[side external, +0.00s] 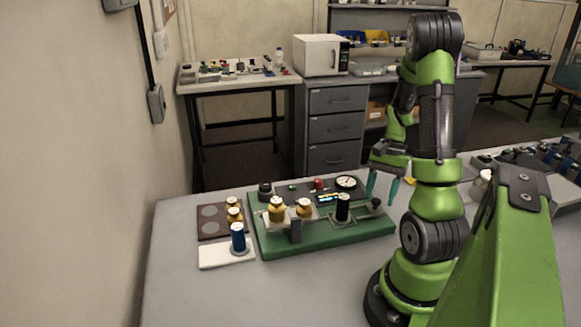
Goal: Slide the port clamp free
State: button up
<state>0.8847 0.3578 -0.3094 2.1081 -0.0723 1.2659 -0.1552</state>
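A green base plate (330,238) lies on the grey table and bears the device. A black cylinder (342,208) with a light top stands upright at its right part, in a grey square seat (345,222). A small dark knob-like piece (376,204) sits right of that seat; I cannot tell whether this is the port clamp. My gripper (382,188) has two teal fingers pointing down, apart, with nothing visible between them. It hangs at the plate's right end, close to the dark knob; whether it touches is not clear.
Brass-coloured pieces (276,209) stand on the plate's left part, with a gauge (346,182) and red button (318,184) behind. The front table is clear.

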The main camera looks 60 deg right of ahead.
jog(key=shift+w, duration=0.1)
jog(key=v, duration=1.7)
jog(key=shift+f, duration=0.1)
jog(key=w+a+n+t+h, duration=0.2)
jog(key=w+a+n, duration=0.3)
jog(key=a, duration=0.4)
jog(key=w+a+n+t+h, duration=0.2)
jog(key=w+a, duration=0.4)
jog(key=a, duration=0.2)
jog(key=a+r+n+t, duration=0.1)
jog(key=a+n, duration=0.2)
jog(key=a, duration=0.5)
jog(key=s+a+r+n+t+y, duration=0.1)
jog(key=a+n, duration=0.3)
jog(key=a, duration=0.5)
jog(key=shift+s+r+t+y, duration=0.3)
jog(key=shift+r+t, duration=0.05)
jog(key=shift+t, duration=0.25)
